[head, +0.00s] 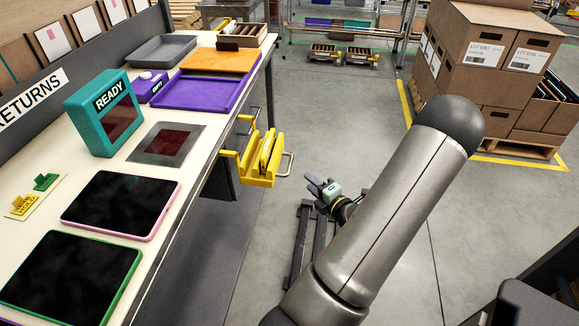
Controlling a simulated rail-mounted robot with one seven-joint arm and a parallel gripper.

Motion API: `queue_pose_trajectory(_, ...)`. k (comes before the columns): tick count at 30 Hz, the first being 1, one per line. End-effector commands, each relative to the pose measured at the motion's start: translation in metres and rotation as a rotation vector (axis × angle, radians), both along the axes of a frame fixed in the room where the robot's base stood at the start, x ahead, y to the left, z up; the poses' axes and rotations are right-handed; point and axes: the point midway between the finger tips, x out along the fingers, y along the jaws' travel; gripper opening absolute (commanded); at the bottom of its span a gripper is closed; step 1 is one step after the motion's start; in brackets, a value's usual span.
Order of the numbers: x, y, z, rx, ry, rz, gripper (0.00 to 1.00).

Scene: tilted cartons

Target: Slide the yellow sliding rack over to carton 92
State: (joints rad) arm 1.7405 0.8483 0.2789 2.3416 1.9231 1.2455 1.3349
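The yellow sliding rack (262,160) hangs at the side of the returns bench, with yellow slats and a grey loop handle on its right. Yellow brackets stick out from the bench edge beside it. What looks like my gripper (324,190), small and grey-green, shows low to the right of the rack, apart from it and partly behind my arm. Its fingers are too small to tell open from shut. No carton marked 92 can be read in this view.
The bench (75,170) holds tablets, a teal READY box (104,112) and a purple tray (205,92). Stacked cartons (490,70) stand on a pallet at the upper right. A wire shelf (340,40) is at the back. Grey floor between is mostly clear.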

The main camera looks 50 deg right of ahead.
Motion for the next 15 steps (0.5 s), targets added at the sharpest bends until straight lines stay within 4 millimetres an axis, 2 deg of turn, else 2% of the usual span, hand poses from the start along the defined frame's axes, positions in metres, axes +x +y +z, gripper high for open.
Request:
queue_pose_trajectory(1,0.012,-0.003,-0.002,-0.001,-0.002,0.003,0.34)
queue_pose_trajectory(9,0.068,-0.020,-0.010,-0.002,-0.001,0.004,0.34)
queue_pose_trajectory(15,0.098,-0.031,-0.015,-0.002,0.000,0.002,0.34)
